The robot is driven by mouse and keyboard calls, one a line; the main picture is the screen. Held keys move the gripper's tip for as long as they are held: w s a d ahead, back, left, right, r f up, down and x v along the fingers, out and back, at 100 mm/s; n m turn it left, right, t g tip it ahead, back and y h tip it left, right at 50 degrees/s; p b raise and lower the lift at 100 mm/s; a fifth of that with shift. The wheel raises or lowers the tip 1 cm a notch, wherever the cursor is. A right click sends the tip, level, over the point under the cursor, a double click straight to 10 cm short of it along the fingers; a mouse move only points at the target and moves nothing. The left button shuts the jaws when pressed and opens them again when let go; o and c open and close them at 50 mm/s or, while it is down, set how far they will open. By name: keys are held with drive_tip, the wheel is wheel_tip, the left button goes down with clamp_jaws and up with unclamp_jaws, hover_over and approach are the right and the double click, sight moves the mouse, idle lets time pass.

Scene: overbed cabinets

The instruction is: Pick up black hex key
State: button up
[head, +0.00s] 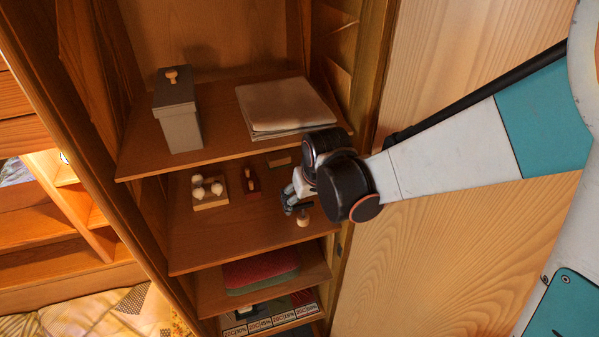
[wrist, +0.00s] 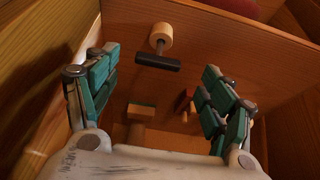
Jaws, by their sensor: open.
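In the wrist view a black bar (wrist: 158,62) joins a short metal shaft and a light wooden cylinder (wrist: 160,36); this looks like the black hex key, though I cannot be sure of its exact form. It lies on the wooden shelf. My gripper (wrist: 160,65) is open, with one teal-padded finger on each side of the black bar and nothing held. In the head view my gripper (head: 292,202) is over the middle shelf, beside the wooden cylinder (head: 303,221). The black bar is not clear there, near the dark fingers.
The middle shelf (head: 215,240) also holds a tray with white round pieces (head: 209,191), a red object (head: 251,181) and a small wooden block (head: 280,159). The shelf above (head: 222,135) carries a grey box (head: 179,115) and folded cloth (head: 284,106). The cabinet's side panel is close on the right.

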sight(304, 207)
drive_tip(key=shift+w+f, duration=0.15)
drive_tip(key=shift+w, duration=0.1)
drive_tip(key=shift+x, duration=3.5)
drive_tip(key=shift+s, duration=0.15)
drive_tip(key=c, duration=1.2)
